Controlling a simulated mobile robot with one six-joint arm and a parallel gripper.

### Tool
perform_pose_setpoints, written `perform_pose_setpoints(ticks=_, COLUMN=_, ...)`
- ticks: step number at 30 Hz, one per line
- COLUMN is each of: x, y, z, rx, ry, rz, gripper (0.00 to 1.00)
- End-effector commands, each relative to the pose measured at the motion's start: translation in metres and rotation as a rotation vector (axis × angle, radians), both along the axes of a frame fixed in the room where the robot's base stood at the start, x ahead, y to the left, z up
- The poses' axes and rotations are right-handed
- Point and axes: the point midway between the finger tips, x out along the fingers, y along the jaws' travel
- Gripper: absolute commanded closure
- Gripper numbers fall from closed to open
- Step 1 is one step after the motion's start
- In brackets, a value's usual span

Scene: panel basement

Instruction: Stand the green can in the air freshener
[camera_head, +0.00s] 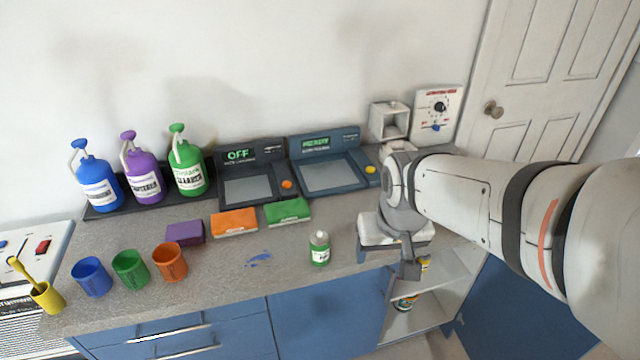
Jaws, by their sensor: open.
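A small can with a green body, a white label and a pale top (319,249) stands upright near the counter's front edge. It is the likeliest green can. A white open-fronted box (389,121) stands at the back right, against the wall. It may be the air freshener, but I cannot read any name on it; its opening looks empty. My gripper (388,262) is at the counter's front edge, to the right of the can and apart from it. It points down, is open, and nothing shows between its fingers.
A white dial panel (437,115) adjoins the box. Two dark screen devices (325,172) stand behind orange and green blocks (287,211). Blue, green and orange cups (130,268) and pump bottles (189,168) stand left. An open cupboard (450,285) holds cans below.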

Motion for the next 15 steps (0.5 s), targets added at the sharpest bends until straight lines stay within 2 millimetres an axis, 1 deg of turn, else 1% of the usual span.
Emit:
perform_pose_setpoints(ticks=1, x=0.019, y=0.014, z=-0.004, rx=-0.001, ry=0.007, rz=0.034, gripper=0.32)
perform_pose_setpoints(ticks=3, x=0.043, y=0.033, z=-0.013, rx=0.0, ry=0.002, rz=0.07, gripper=0.32)
perform_pose_setpoints(ticks=6, x=0.071, y=0.06, z=-0.026, rx=0.001, ry=-0.006, rz=0.118, gripper=0.32)
perform_pose_setpoints(ticks=10, x=0.097, y=0.089, z=-0.044, rx=0.004, ry=-0.014, rz=0.166, gripper=0.32)
perform_pose_setpoints(ticks=12, x=0.105, y=0.1, z=-0.051, rx=0.005, ry=-0.017, rz=0.181, gripper=0.32)
perform_pose_setpoints(ticks=15, x=0.112, y=0.11, z=-0.059, rx=0.006, ry=-0.02, rz=0.194, gripper=0.32)
